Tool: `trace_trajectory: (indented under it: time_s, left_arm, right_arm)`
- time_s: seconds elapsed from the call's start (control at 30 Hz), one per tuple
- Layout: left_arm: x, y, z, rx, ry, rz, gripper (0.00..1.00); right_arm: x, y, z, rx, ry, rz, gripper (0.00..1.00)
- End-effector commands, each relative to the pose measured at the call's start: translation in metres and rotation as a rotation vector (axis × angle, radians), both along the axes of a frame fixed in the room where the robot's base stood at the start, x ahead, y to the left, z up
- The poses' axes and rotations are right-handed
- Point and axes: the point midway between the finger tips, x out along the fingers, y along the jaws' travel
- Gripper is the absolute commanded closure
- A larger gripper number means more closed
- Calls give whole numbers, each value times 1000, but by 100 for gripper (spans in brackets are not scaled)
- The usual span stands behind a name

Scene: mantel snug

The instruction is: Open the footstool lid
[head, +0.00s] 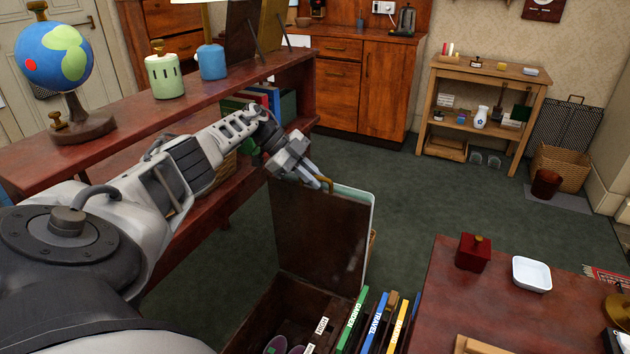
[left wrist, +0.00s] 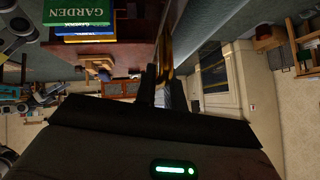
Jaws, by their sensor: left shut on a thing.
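The footstool lid (head: 318,235) stands raised, close to upright, at the far side of the footstool (head: 262,322). Its brown underside faces me, with a pale rim along its top and right edge. The footstool is open below it, and purple things (head: 277,344) show inside. My left gripper (head: 324,184) is at the lid's top edge, shut on a brass tab there. In the left wrist view the dark fingers (left wrist: 158,85) show, with a brass strip (left wrist: 167,55) by them. My right gripper is not in view.
A dark red shelf (head: 225,90) with a globe (head: 55,55) and canisters runs beside my left arm. Upright books (head: 374,322) stand right of the footstool opening. A red table (head: 450,300) with a white dish (head: 531,274) is at right. Green carpet behind the lid is clear.

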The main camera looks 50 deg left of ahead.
Motion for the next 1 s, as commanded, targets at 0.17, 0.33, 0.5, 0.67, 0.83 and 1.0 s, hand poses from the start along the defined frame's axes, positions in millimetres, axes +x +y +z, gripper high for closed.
trace_trajectory:
  time_s: [0.17, 0.33, 0.5, 0.67, 0.83, 1.0]
  left_arm:
    - [0, 1, -1, 4, 2, 3, 100]
    - [0, 0, -1, 4, 3, 3, 68]
    - [0, 0, -1, 2, 2, 1, 68]
    - [0, 0, 2, 2, 0, 0, 68]
    - [0, 1, 24, 5, -1, 0, 68]
    - [-9, -5, 44, 8, 5, -1, 68]
  right_arm:
    - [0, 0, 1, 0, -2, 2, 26]
    - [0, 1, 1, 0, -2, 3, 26]
    - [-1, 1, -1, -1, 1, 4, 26]
    - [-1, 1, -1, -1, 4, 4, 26]
    - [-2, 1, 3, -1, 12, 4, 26]
    - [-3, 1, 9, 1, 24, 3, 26]
